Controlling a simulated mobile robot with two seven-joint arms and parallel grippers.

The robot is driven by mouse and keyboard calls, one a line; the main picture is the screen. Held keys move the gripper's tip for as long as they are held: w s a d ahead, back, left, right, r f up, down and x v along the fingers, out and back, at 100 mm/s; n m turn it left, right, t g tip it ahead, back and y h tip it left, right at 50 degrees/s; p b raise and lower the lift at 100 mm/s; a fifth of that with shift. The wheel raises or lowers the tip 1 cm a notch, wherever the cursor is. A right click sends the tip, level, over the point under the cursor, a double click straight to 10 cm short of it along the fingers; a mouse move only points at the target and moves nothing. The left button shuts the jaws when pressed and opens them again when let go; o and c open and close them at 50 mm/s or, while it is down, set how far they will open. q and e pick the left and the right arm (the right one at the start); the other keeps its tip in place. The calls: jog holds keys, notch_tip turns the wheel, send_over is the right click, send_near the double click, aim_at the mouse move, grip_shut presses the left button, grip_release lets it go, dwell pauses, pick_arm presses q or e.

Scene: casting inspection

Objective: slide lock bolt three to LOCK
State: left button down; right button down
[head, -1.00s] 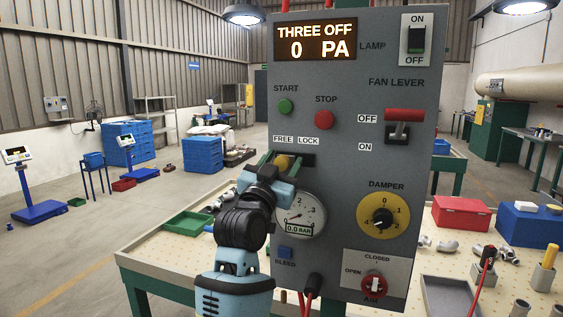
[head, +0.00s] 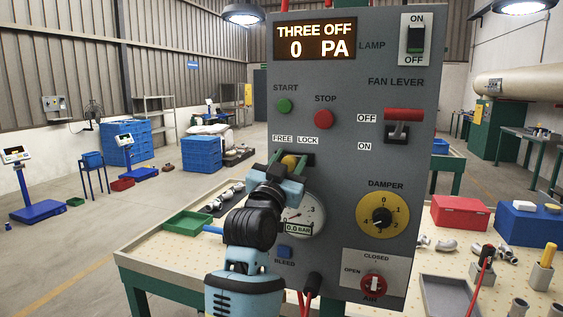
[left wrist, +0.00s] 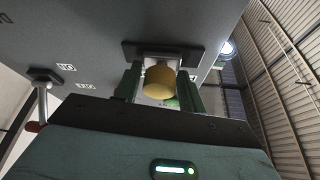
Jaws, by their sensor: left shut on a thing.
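The lock bolt's yellow knob (head: 289,162) sits at its dark slot on the grey panel (head: 340,165), below the FREE and LOCK labels. It stands roughly between the two labels, with dark slot showing to its right. My left gripper (head: 287,165) is shut on the knob, one green finger on each side. In the left wrist view the yellow knob (left wrist: 158,82) shows between the fingers (left wrist: 159,88), in front of the dark slot plate (left wrist: 162,54). The panel display (head: 315,38) reads THREE OFF, 0 PA. My right gripper is not in view.
The gauge (head: 303,216) is just below the gripper and partly hidden by my arm. The damper dial (head: 383,215), fan lever (head: 404,116) and red air valve (head: 374,284) are to the right. A green tray (head: 186,224) lies on the table at the left.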

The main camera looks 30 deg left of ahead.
pick_arm(q)
jog(key=shift+w+d, duration=0.15)
jog(key=shift+d, duration=0.4)
jog(key=shift+w+d, duration=0.15)
jog(key=shift+d, duration=0.4)
jog(key=c, duration=1.1)
grip_release()
jog(key=shift+c, duration=0.2)
jog(key=shift+o, duration=0.4)
jog(key=shift+d, duration=0.15)
jog(key=a+v, duration=0.1)
jog(key=v, duration=0.6)
jog(key=shift+s+d+f+b, duration=0.15)
jog(key=shift+s+d+b, duration=0.15)
jog(key=shift+s+d, duration=0.15)
